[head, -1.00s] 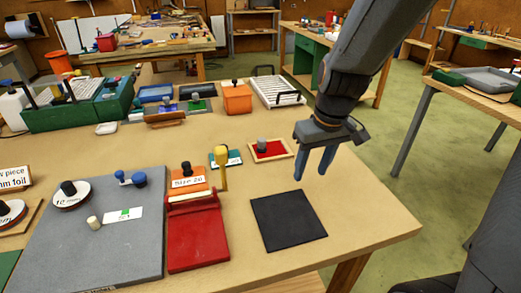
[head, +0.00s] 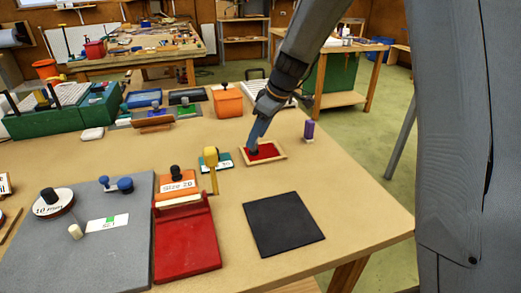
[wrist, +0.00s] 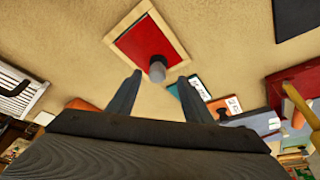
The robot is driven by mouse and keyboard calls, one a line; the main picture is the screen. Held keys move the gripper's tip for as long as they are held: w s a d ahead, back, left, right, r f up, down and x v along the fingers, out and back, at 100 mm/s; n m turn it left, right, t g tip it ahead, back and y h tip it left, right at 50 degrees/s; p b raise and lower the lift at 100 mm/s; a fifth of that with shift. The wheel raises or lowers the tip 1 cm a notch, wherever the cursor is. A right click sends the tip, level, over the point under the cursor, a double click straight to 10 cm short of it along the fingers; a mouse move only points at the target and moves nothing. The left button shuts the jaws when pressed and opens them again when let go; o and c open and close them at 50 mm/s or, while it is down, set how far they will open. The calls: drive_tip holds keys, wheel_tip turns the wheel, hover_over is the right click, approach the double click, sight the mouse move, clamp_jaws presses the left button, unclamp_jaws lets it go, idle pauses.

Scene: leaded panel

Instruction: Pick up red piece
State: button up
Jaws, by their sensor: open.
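I cannot tell whether the fingers touch anything.
A teal piece with a yellow knob (head: 210,156) and an orange "Size 20" block (head: 176,185) stand to the left. A purple peg (head: 309,131) stands to the right. A black mat (head: 284,224) and a red tray (head: 187,245) lie nearer. Bare table surrounds the frame.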

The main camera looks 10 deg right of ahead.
sight(263, 146)
drive_tip(key=shift+p+x, duration=0.7)
drive_tip(key=shift+x, duration=1.45)
drive_tip(key=shift+w+d, duration=0.15)
drive_tip(key=shift+w, duration=0.05)
drive_tip(key=shift+c, duration=0.4)
drive_tip(key=c, duration=1)
